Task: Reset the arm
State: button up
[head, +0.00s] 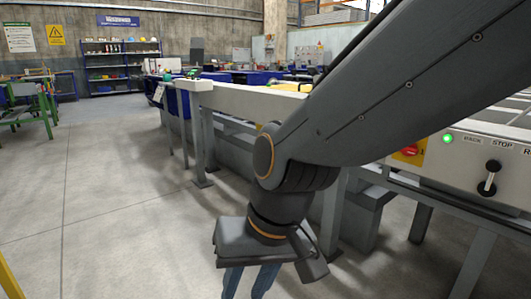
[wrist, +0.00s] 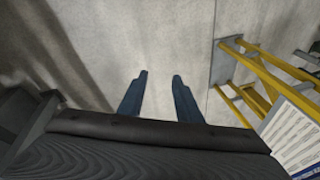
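My gripper (head: 249,283) hangs at the end of my arm, low in the head view, in front of the runout table's legs. In the wrist view its two blue fingers (wrist: 159,78) are apart with bare concrete floor between them. It holds nothing. In the head view the fingertips run out of the bottom of the picture. My arm comes in from the upper right and bends at a joint above the gripper.
The runout table (head: 280,105) runs along the right, with a control panel (head: 480,155) carrying a lever and a green light. A yellow frame (wrist: 262,75) stands to the right in the wrist view. Open floor (head: 110,190) lies left. Shelves (head: 122,65) stand far back.

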jog(key=s+d+n+g+h, duration=0.1)
jog(key=s+d+n, duration=0.15)
jog(key=s, duration=0.25)
jog(key=d+r+m+h+p, duration=0.1)
jog(key=d+r+m+p, duration=0.2)
jog(key=d+r+p, duration=0.7)
jog(key=d+r+m+h+p, duration=0.1)
jog(key=d+r+m+p, duration=0.2)
jog(key=d+r+p, duration=0.7)
notch_tip(320, 180, up, 6)
jog(key=p, duration=1.5)
jog(key=shift+r+p, duration=0.2)
jog(key=shift+p, duration=0.15)
